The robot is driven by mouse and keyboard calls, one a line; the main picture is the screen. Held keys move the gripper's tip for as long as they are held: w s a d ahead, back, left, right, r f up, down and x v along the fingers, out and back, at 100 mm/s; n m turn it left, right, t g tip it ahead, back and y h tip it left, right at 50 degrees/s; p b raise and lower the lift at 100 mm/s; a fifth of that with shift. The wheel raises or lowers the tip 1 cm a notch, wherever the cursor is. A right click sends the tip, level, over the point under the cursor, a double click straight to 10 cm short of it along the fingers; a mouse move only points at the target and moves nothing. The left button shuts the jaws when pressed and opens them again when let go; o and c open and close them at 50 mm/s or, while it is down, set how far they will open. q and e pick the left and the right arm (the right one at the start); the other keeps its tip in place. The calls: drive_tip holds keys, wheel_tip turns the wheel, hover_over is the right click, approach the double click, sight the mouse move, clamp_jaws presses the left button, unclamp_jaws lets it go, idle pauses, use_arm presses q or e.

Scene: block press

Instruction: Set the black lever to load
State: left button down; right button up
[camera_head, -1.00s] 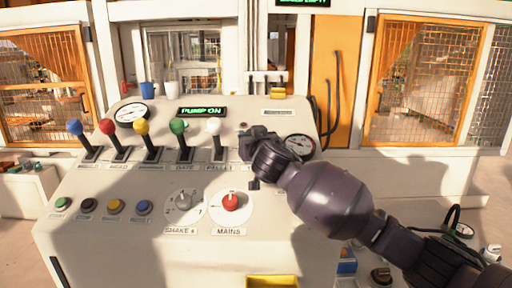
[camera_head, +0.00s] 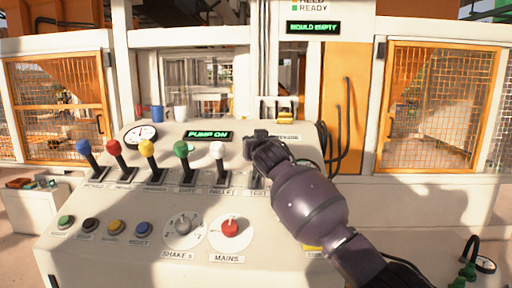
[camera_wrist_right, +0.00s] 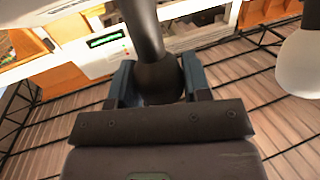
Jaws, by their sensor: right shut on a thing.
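The black lever's ball knob (camera_wrist_right: 158,78) sits between the two fingers of my right gripper (camera_wrist_right: 158,85) in the right wrist view, with its dark shaft running up past them. In the head view my right gripper (camera_head: 258,142) is at the right end of the lever row, above the "TEST" label, and is shut on the black lever. The gripper and wrist hide most of that lever. I cannot read the lever's position markings. My left gripper is not in view.
Left of my right gripper stand white (camera_head: 217,150), green (camera_head: 181,149), yellow (camera_head: 147,147), red (camera_head: 114,147) and blue (camera_head: 83,146) levers. The white one is close. A green-lit display (camera_head: 207,134) reads "PUMP ON"; an upper sign (camera_head: 313,27) reads "MOULD EMPTY".

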drive_tip(key=shift+w+r, duration=0.1)
drive_tip(key=shift+w, duration=0.35)
drive_tip(key=o, duration=1)
drive_tip(key=shift+d, duration=0.1)
drive_tip(key=shift+c, duration=0.2)
drive_tip(key=o, duration=0.3)
drive_tip(key=shift+w, duration=0.1)
drive_tip(key=shift+s, duration=0.2)
